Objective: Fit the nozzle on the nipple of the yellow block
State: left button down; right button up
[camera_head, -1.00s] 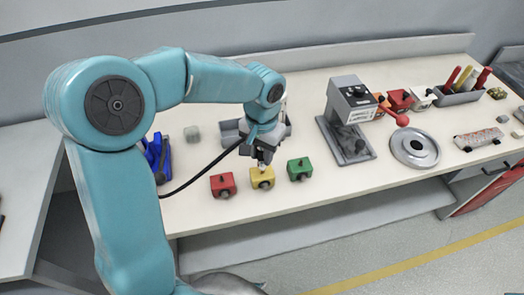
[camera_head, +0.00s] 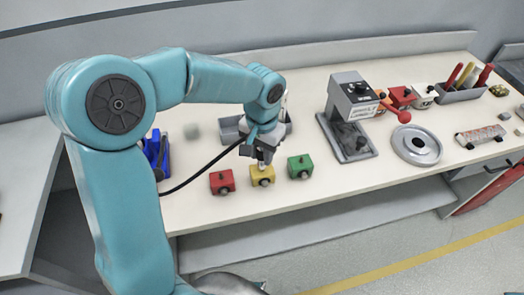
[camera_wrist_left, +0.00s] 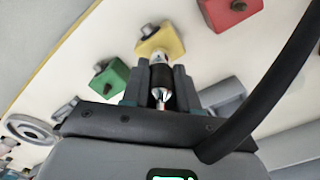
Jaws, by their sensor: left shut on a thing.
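The yellow block (camera_head: 262,176) stands on the bench between a red block (camera_head: 222,182) and a green block (camera_head: 300,167). My left gripper (camera_head: 263,157) is right above the yellow block. In the left wrist view the gripper (camera_wrist_left: 162,88) is shut on the nozzle (camera_wrist_left: 160,75), which has a dark grip and silver ends. The nozzle's far end overlaps the near edge of the yellow block (camera_wrist_left: 170,40). The block's grey nipple (camera_wrist_left: 148,30) shows beyond that end and looks apart from it. I cannot judge the height gap. The right gripper is not in view.
A grey tray (camera_head: 229,130) lies behind the gripper, and a blue holder (camera_head: 155,150) is at left. A grey press-like device (camera_head: 350,118) and a round metal dish (camera_head: 417,146) stand to the right. The bench front is clear. A black hose (camera_wrist_left: 285,85) crosses the wrist view.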

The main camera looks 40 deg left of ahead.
pick_arm(q)
jog(key=shift+f+b, duration=0.35)
dwell(0.3)
jog(key=c, duration=0.8)
grip_release()
notch_tip(320, 180, up, 16)
jog(key=shift+r+p, duration=0.2)
jog(key=shift+p, duration=0.45)
